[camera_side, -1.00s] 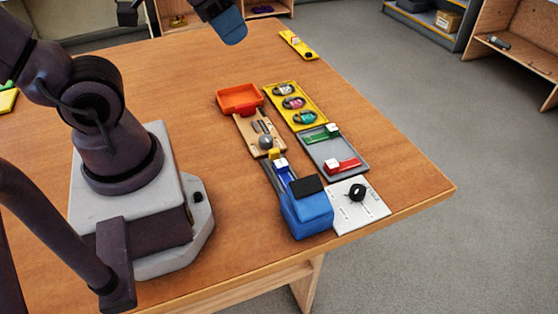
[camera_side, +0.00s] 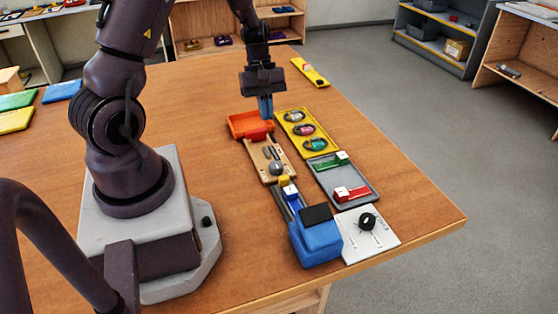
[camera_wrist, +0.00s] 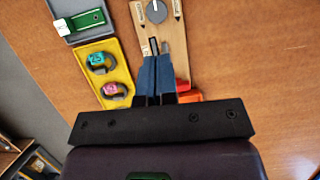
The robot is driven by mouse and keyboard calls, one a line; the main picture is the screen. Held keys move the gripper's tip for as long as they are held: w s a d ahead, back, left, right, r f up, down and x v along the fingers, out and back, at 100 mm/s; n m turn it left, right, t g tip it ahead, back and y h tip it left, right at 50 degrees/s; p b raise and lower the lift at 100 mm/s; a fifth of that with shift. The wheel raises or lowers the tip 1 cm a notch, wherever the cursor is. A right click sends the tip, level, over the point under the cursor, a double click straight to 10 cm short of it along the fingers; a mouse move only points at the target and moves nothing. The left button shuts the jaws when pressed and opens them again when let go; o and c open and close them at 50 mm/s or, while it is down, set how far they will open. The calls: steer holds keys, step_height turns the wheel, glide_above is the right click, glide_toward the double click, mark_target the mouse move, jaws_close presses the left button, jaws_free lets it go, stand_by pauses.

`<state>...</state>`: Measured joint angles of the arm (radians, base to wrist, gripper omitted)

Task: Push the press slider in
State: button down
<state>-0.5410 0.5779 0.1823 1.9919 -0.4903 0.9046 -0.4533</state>
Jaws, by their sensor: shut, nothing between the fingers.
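The blue press (camera_side: 316,246) with a black top stands near the table's front right edge. Its slider, with a white label (camera_side: 290,190) and a yellow end (camera_side: 284,180), sticks out of the press along a track towards the wooden board. It appears drawn out of the body. My gripper (camera_side: 266,115) is shut and empty, pointing down above the orange tray, well behind the slider and apart from it. In the wrist view the blue fingertips (camera_wrist: 155,58) are together over the wooden board's end. The press and slider are not in the wrist view.
The wooden board (camera_side: 262,152) with a grey knob lies between the orange tray (camera_side: 243,125) and the slider. Right of these are a yellow tray (camera_side: 320,146), a grey tray (camera_side: 357,196) with green and red sliders, and a white dial plate (camera_side: 380,240).

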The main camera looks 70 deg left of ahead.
mark_target(291, 192)
steer(key=x, duration=1)
steer(key=shift+d, duration=0.35)
steer(key=shift+w+d+r, duration=0.1)
steer(key=shift+d, duration=1.7)
steer(key=d, duration=0.6)
steer(key=shift+d, duration=0.15)
